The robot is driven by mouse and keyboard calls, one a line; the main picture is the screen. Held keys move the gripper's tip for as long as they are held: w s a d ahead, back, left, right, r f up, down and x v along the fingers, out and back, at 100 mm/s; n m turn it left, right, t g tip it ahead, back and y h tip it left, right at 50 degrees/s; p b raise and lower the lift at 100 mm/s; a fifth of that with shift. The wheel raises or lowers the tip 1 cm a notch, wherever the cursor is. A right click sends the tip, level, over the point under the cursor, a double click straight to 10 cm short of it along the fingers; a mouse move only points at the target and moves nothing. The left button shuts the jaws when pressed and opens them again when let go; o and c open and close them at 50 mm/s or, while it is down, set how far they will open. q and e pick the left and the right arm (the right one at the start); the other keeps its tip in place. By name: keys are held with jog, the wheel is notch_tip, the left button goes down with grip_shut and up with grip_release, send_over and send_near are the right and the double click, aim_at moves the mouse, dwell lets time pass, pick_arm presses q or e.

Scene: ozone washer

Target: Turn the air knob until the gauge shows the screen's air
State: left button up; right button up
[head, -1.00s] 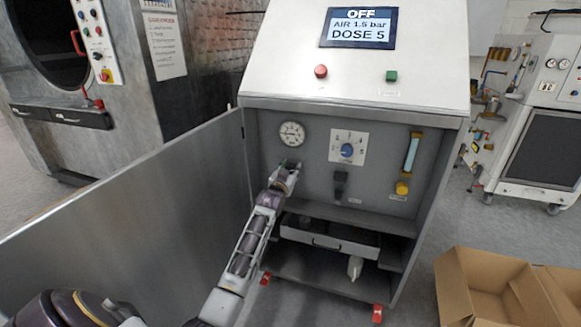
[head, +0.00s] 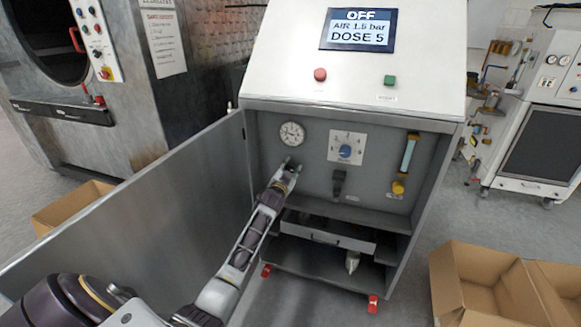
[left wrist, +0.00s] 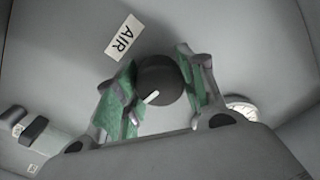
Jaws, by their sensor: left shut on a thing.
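The black air knob (left wrist: 158,82) with a white pointer mark sits beside its "AIR" label (left wrist: 124,37) in the left wrist view. My left gripper (left wrist: 150,88) has its green-padded fingers on either side of the knob, shut on it. In the head view my left gripper (head: 290,166) is at the back panel, just below the round gauge (head: 292,134), and hides the knob. The gauge's edge also shows in the left wrist view (left wrist: 242,107); its needle is too small to read. The screen (head: 358,30) reads OFF, AIR 1.5 bar, DOSE 5. My right gripper is not in view.
A blue dial (head: 345,151), a dark lever (head: 338,184) and a yellow-ended flow tube (head: 404,164) are right of my gripper. The open cabinet door (head: 150,210) stands at left. A drawer (head: 325,238) lies below. Cardboard boxes (head: 470,290) stand at right.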

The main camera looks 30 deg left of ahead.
pick_arm(q)
jog(key=shift+m+p, duration=0.55)
jog(key=shift+m, duration=0.55)
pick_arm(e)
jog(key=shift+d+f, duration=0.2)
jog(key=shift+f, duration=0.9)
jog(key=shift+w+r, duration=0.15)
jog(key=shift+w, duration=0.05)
pick_arm(q)
jog(key=o, duration=0.8)
jog(key=shift+o, duration=1.1)
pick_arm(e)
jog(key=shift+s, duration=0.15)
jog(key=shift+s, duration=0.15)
pick_arm(q)
jog(key=shift+s, duration=0.15)
